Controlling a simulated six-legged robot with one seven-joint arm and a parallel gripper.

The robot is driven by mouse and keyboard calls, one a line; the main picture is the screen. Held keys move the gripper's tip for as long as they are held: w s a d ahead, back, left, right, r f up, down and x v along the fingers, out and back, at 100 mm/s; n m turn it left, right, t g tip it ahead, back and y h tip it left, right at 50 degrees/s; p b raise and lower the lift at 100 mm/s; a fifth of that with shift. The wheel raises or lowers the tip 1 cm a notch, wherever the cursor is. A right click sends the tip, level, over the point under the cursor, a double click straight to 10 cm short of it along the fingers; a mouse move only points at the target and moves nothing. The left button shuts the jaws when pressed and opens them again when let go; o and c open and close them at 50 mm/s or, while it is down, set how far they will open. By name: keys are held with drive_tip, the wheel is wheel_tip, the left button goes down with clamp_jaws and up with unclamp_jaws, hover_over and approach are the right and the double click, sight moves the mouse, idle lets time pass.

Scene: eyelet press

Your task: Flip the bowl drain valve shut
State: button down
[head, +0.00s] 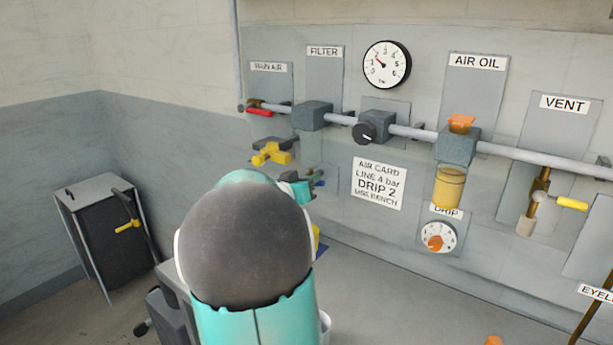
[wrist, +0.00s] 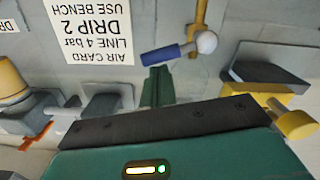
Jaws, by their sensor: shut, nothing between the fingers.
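The drain valve shows in the wrist view, which is upside down. It has a brass stem (wrist: 201,14), a pale round knob (wrist: 207,42) and a blue lever (wrist: 165,53) pointing left, slightly tilted. In the head view, the clear filter bowl (head: 311,150) hangs under the FILTER block, with the small valve (head: 319,182) below it, partly hidden by my arm. My gripper (wrist: 158,70) is shut and empty, its green fingertips at the lever's edge in the picture. I cannot tell whether they touch it. In the head view my gripper (head: 304,190) is mostly hidden behind my arm.
A card (wrist: 92,28) reading DRIP 2 is beside the valve on the wall. A yellow-handled fitting (head: 271,153) is left of the bowl. The air pipe (head: 420,133) runs above, with the regulator knob (head: 364,132). A dark cabinet (head: 105,245) stands at left.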

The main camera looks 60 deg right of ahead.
drive_tip(key=shift+s+a+f, duration=0.1)
drive_tip(key=shift+s+f, duration=0.35)
drive_tip(key=shift+f, duration=0.45)
idle(0.4)
